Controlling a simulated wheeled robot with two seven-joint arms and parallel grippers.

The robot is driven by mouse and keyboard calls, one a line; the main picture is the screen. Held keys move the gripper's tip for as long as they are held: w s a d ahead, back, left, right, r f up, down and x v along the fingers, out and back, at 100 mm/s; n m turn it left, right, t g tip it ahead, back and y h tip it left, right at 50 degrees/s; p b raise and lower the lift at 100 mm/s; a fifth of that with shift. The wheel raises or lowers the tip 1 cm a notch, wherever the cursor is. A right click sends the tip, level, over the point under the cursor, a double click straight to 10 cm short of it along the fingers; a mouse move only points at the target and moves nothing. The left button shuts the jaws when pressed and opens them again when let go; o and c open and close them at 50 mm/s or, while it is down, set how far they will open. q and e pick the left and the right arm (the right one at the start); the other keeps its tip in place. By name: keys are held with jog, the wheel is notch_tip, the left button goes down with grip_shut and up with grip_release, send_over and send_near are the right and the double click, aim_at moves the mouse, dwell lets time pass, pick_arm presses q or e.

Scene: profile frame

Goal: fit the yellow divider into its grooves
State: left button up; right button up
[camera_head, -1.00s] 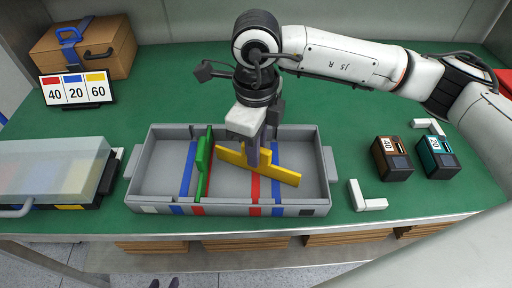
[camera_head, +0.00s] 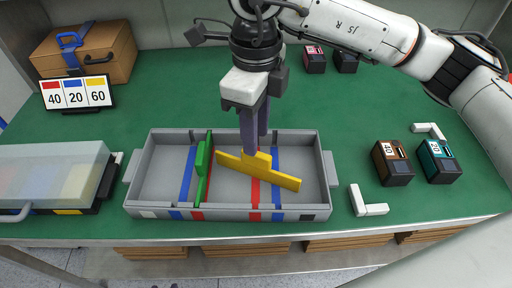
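The yellow divider (camera_head: 232,165) lies askew inside the grey box (camera_head: 137,180), slanting from back left to front right across the right-hand red and blue stripes. A tab rises from its middle. My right gripper (camera_head: 257,145) points down just above and behind this tab. Its two grey fingers look slightly apart, and I see no clear grip on the tab. A green divider (camera_head: 203,157) stands upright in the box at the left-hand red stripe. My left gripper is not in view.
A brown box (camera_head: 391,163) and a teal box (camera_head: 438,161) stand on the right, by white corner brackets (camera_head: 370,204). A lidded tray (camera_head: 50,175) is at left. A number sign (camera_head: 76,94) and brown case (camera_head: 85,52) stand back left.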

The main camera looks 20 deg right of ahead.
notch_tip(320, 180, up, 5)
send_over(259, 166)
jog(key=w, duration=0.1)
jog(key=shift+w+a+r, duration=0.1)
jog(key=shift+w+a, duration=0.05)
jog(key=shift+o, duration=0.2)
